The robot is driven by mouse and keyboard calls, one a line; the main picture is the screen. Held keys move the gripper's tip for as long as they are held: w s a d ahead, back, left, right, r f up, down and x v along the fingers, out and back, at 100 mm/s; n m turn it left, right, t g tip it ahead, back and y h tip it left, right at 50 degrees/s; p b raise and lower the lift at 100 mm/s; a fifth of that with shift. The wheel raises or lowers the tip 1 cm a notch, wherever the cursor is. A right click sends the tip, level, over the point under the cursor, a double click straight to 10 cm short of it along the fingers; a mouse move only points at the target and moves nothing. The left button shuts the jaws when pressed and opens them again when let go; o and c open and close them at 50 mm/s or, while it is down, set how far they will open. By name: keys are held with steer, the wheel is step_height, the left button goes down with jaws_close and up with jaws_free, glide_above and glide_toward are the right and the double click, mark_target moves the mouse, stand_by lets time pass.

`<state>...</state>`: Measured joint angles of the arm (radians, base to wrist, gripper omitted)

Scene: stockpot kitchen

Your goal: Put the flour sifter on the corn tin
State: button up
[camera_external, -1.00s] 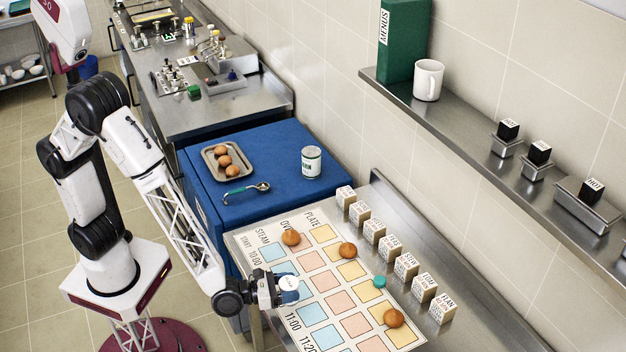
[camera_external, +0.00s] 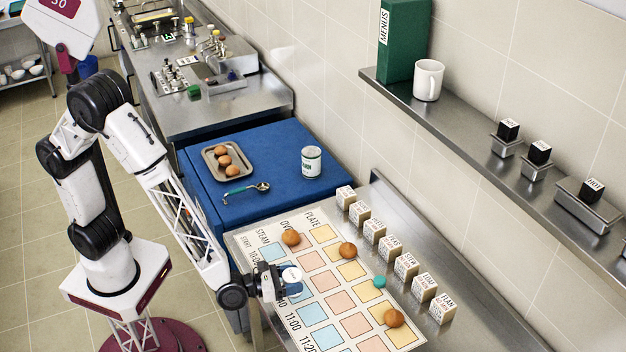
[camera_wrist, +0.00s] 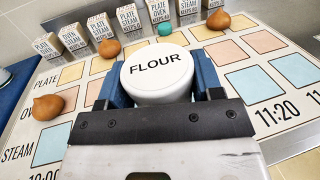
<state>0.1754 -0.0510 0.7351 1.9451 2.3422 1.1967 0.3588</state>
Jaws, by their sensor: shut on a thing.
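The flour sifter (camera_wrist: 158,74) is a white round piece with "FLOUR" on its top, seen close in the wrist view. My gripper (camera_external: 288,284) is shut on it, with a blue finger on each side, over the left edge of the printed board in the external view. The sifter (camera_external: 291,273) shows there as a small white top, its lower part hidden by the fingers. I cannot tell whether it touches the board.
The blue top (camera_external: 270,150) also holds a tray (camera_external: 209,150) of brown balls and a green-handled spoon (camera_external: 246,190). The board (camera_external: 240,237) carries brown onion-like pieces (camera_external: 348,250) and a teal piece (camera_external: 379,282). Labelled blocks (camera_external: 406,265) line its right side.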

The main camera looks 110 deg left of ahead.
steer(key=s+a+r+n+g+y, duration=0.1)
steer(key=s+a+n+g+y, duration=0.1)
steer(key=a, duration=0.8)
steer(key=s+a+r+n+g+y, duration=0.1)
steer(key=s+a+r, duration=0.15)
steer(key=a, duration=0.75)
steer(key=s+a+r+n+g+y, duration=0.1)
steer(key=s+a+n+g+y, duration=0.1)
steer(key=a, duration=0.7)
steer(key=s+a+r+n+g+y, duration=0.1)
steer(key=s+a+r+n+g, duration=0.1)
steer(key=s+a, duration=0.8)
steer(key=s+a+r+n+g+y, duration=0.1)
steer(key=s+a+g, duration=0.3)
steer(key=s+a, duration=0.5)
steer(key=a+n+y, duration=0.1)
steer(key=a, duration=0.4)
steer(key=shift+s+a+r+g, duration=0.35)
steer(key=shift+r+g, duration=0.05)
steer(key=shift+w+a, duration=0.1)
glide_above(311, 151)
steer(key=shift+s+d+f, duration=0.25)
steer(key=shift+d+f, duration=0.05)
steer(key=shift+f, duration=0.4)
steer(key=shift+w+a, duration=0.3)
steer(key=shift+a, duration=0.05)
steer(key=shift+f, duration=1.8)
